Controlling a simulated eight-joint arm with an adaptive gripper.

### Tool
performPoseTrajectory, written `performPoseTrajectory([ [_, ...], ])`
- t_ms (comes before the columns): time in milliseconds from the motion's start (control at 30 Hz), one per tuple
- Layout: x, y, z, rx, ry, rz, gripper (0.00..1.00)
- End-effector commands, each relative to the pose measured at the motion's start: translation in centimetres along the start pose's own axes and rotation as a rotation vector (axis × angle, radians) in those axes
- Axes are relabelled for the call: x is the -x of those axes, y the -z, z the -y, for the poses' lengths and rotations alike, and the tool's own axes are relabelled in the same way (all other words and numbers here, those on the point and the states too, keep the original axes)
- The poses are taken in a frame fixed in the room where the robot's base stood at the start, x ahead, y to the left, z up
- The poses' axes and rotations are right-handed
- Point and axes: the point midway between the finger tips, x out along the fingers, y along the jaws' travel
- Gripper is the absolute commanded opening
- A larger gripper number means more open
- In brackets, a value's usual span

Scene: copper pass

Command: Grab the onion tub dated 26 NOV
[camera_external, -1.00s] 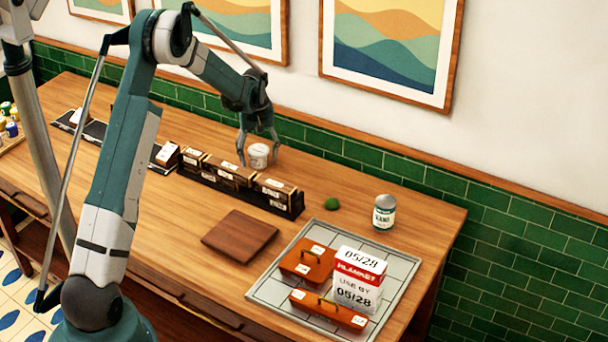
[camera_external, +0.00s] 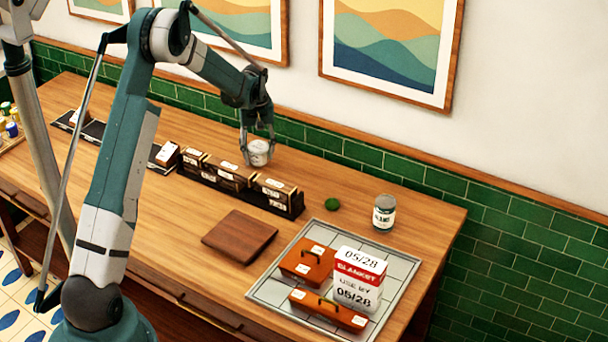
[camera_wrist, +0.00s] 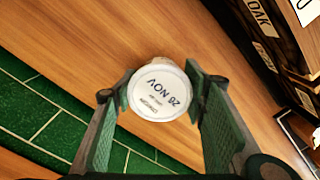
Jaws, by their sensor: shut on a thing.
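The onion tub (camera_wrist: 158,92) is a small round tub with a white lid. Its lid reads "26 NOV" in the wrist view, with smaller print that is hard to read. In the external view the tub (camera_external: 259,153) is at the back of the counter, behind the row of dark boxes. My gripper (camera_wrist: 160,97) is shut on the tub, one finger on each side of it. In the external view my gripper (camera_external: 259,147) points down around the tub. I cannot tell for sure whether the tub is clear of the counter.
A dark rack of labelled boxes (camera_external: 238,178) stands close in front of the tub. A grey tray (camera_external: 270,290) holds orange cases and a white-and-red block. A brown board (camera_external: 240,237) lies in front.

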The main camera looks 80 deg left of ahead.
Motion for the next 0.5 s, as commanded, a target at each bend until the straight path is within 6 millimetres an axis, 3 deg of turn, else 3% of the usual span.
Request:
performPoseTrajectory([
  [500,7.0,0.0,0.0,0.0,0.0,0.0,0.28],
])
